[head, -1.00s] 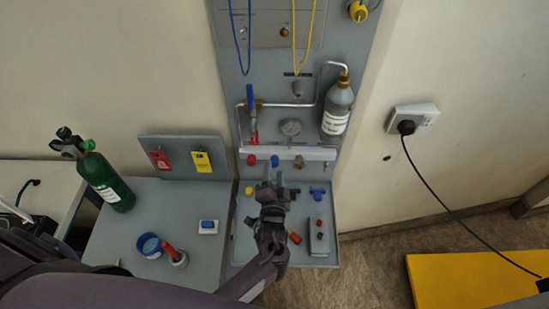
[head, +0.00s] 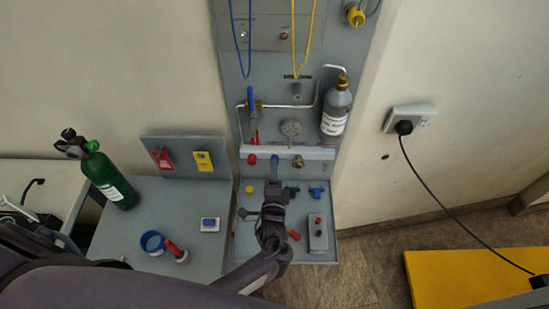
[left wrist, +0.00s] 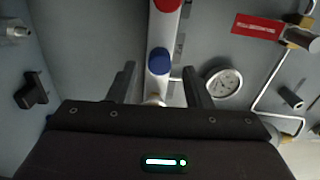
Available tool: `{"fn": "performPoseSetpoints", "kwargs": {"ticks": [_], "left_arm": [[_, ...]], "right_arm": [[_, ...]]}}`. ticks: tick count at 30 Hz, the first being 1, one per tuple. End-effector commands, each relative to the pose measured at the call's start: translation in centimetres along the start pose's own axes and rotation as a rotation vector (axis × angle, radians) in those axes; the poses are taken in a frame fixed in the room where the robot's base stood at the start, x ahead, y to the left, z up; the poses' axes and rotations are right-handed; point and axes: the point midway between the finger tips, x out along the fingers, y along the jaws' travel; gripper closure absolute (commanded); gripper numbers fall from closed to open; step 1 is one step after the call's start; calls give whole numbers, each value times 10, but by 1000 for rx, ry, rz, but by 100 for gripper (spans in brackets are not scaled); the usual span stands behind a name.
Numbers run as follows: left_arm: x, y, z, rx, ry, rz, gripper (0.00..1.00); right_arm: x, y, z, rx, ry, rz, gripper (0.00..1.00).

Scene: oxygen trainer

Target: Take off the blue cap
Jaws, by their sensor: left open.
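The blue cap (head: 275,160) sits on the pale rail across the grey panel, between a red cap (head: 252,159) and a brass fitting (head: 298,161). In the left wrist view the blue cap (left wrist: 159,61) is a round knob on the rail, ahead of the gap between my fingers. My left gripper (head: 270,188) is just below the cap in the head view. It is open and empty, with one finger to each side of the cap's line in the left wrist view (left wrist: 160,86). The gripper hides part of the tray. My right gripper is not in view.
The tray (head: 243,235) below the rail holds small coloured parts and a grey block (head: 317,234). A gauge (head: 290,128) and a grey bottle (head: 336,112) are above the rail. A green cylinder (head: 110,180) and a blue ring (head: 152,242) are on the left table.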

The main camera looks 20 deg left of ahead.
Motion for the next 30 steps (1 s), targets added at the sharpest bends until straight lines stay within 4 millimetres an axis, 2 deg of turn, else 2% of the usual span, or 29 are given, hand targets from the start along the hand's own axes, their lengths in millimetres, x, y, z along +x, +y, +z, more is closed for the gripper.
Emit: {"fn": "performPoseSetpoints", "kwargs": {"ticks": [9, 15, 25, 30], "left_arm": [[0, 0, 0, 45, 0, 0, 54], [1, 0, 0, 291, 1, 0, 54], [0, 0, 0, 343, 0, 0, 54], [0, 0, 0, 548, 0, -1, 54]], "right_arm": [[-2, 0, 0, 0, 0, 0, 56], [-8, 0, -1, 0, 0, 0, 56], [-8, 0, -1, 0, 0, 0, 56], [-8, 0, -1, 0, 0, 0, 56]]}}
